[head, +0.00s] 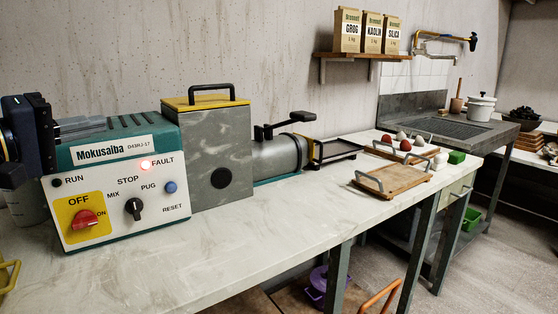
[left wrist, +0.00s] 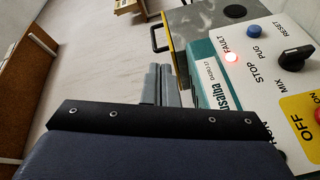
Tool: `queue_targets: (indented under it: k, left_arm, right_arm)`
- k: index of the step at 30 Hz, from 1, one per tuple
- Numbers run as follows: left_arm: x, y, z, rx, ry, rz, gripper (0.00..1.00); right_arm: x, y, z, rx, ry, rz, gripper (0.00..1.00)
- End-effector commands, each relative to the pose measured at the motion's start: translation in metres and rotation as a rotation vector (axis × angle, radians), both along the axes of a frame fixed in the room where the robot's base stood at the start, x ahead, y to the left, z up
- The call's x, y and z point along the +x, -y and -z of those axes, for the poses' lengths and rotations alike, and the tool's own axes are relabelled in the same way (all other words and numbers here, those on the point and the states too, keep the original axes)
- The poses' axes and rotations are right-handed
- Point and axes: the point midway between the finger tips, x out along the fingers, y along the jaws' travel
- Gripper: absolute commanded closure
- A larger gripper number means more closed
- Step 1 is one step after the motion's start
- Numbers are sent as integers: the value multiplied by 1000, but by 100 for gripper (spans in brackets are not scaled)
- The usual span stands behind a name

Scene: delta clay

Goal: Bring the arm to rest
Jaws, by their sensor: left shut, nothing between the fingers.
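My left gripper (head: 108,123) reaches in from the left edge in the head view. Its grey fingers are shut with nothing between them and lie over or just behind the green top of the Mokusalba machine (head: 120,172). I cannot tell whether they touch it. In the left wrist view the shut fingers (left wrist: 158,84) point away beside the machine's green casing (left wrist: 208,85). The machine's front panel carries a lit red FAULT light (head: 145,164), a blue RESET button (head: 170,187), a black knob (head: 133,209) and a red switch (head: 85,220). My right gripper is not in view.
A grey box with a yellow lid (head: 215,150) and a barrel (head: 278,157) continue the machine to the right. A wooden tray (head: 395,180) stands farther along the worktable (head: 250,235). The table's front strip is clear. A shelf (head: 360,56) holds three bags.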

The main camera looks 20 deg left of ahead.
Motion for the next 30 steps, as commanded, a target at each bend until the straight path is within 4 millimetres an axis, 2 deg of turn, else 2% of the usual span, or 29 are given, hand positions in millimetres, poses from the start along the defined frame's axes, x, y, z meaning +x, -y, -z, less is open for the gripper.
queue_targets:
  k: [4,7,12,15,21,27,30]
  left_arm:
    - [6,52,71,35,-165,83,100]
    - [0,96,132,109,-297,159,100]
    - [-29,163,232,309,-479,293,100]
    - [-50,189,278,431,-545,358,100]
    - [-88,220,348,652,-617,465,100]
    - [-122,235,404,864,-646,554,100]
    - [-119,233,428,842,-652,541,100]
  right_arm:
    - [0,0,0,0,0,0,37]
    - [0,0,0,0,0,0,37]
    - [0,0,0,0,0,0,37]
    - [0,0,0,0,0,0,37]
    - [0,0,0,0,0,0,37]
    - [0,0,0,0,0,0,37]
    - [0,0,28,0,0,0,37]
